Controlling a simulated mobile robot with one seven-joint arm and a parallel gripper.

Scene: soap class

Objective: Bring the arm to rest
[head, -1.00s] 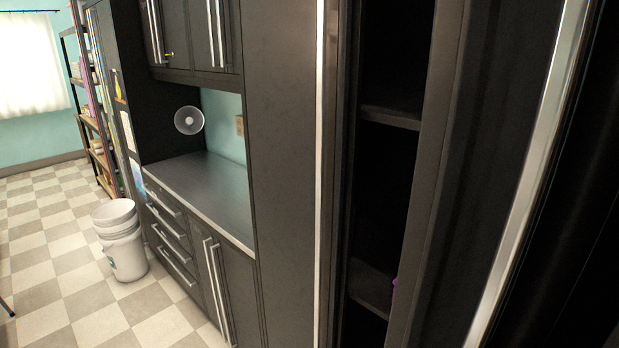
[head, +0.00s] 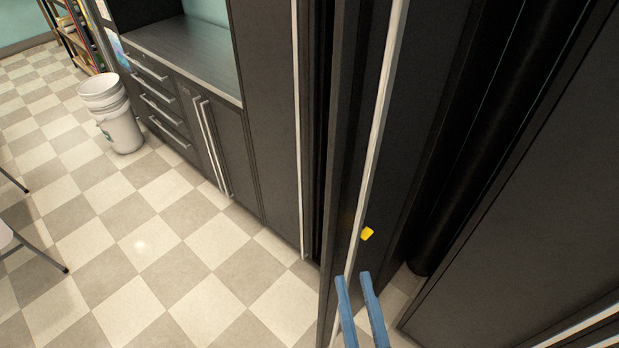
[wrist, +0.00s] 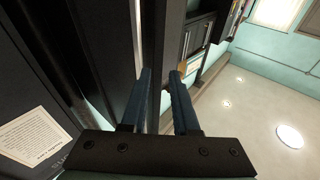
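My gripper (head: 353,276) has two blue fingers and shows low in the head view, in front of a tall dark cabinet door (head: 342,150) with a long silver handle (head: 382,110). In the wrist view the fingers (wrist: 161,72) stand apart, with nothing clearly held between them. Dark panels lie close behind and to the left of them. In the head view the left finger overlaps the handle's line; I cannot tell whether it touches. The cabinet's inside is mostly hidden, with only a narrow dark gap beside the door.
Dark cabinet panels (head: 530,150) crowd the right. A counter (head: 185,50) with drawers stands at the back left, beside stacked white buckets (head: 118,125). The checkered floor (head: 130,240) is largely clear; chair legs (head: 40,248) show at the left edge. A small yellow piece (head: 367,234) shows by the handle.

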